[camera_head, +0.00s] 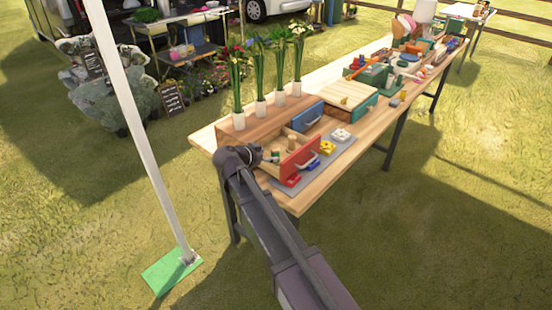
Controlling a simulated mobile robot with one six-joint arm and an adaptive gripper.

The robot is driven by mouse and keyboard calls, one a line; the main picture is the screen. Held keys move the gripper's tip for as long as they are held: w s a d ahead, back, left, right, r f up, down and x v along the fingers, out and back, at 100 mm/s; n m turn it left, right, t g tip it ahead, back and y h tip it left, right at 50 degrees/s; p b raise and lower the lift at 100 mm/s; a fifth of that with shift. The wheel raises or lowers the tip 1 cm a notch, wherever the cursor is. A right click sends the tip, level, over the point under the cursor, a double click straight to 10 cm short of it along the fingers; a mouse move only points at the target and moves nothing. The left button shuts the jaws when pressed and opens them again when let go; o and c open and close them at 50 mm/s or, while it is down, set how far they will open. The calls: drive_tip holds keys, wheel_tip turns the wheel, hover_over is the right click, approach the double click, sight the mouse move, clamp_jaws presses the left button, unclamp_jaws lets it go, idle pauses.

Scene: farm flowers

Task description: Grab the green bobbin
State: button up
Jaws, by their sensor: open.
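My gripper (268,156) is small in view at the near left end of the wooden table, beside an open drawer with a red front (300,159). I take it as open, though its fingers are hard to make out. A small green and white thing (275,154), which may be the green bobbin, shows right at the fingertips inside the drawer. I cannot tell whether the fingers touch it. A wooden bobbin-like piece (291,143) stands in the drawer behind it. My arm hides part of the drawer's near side.
A blue-fronted drawer (308,117) and a row of white vases (260,108) with tall flowers stand behind. Red, blue, yellow and white blocks (327,147) sit on a grey mat to the right. A wooden-lidded box (348,95) stands farther along. A white pole (140,130) rises at left.

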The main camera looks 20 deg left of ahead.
sight(273, 155)
drive_tip(key=shift+b+x, duration=0.95)
drive_tip(key=shift+x, duration=1.3)
clamp_jaws()
